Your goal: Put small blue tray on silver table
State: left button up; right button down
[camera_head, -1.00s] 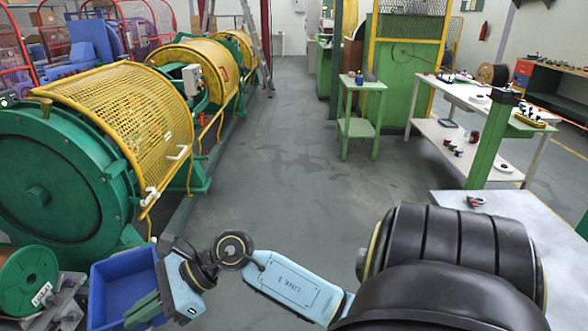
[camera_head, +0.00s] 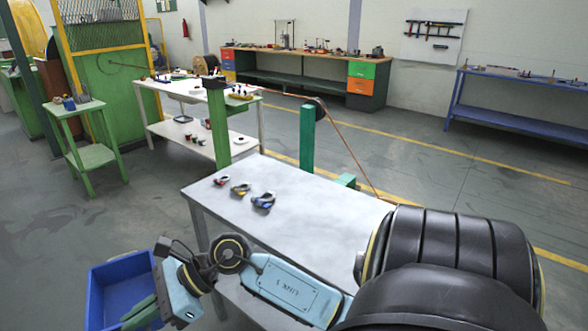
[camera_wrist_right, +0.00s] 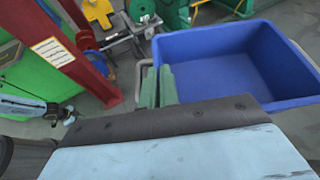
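The small blue tray (camera_head: 103,296) is empty and hangs at the lower left of the head view, left of the silver table. It fills the upper right of the right wrist view (camera_wrist_right: 225,65). My right gripper (camera_head: 143,310) is shut on the tray's wall; its green fingers (camera_wrist_right: 158,86) show at the tray's near left corner. The silver table (camera_head: 300,215) stands in the middle of the head view, its top wide and mostly bare. What looks like my left arm's end (camera_wrist_right: 45,108) shows small at the left of the right wrist view; its fingers are unclear.
Several small clamp-like tools (camera_head: 263,201) lie near the table's back left corner. A green post (camera_head: 217,125) stands just behind the table, with a white workbench (camera_head: 160,85) beyond. A small green stand (camera_head: 88,140) is farther left. Grey floor is clear at left.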

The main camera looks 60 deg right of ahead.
aim_at(317, 229)
jog(key=z, duration=0.4)
jog(key=i, duration=2.25)
jog(key=z, duration=2.55)
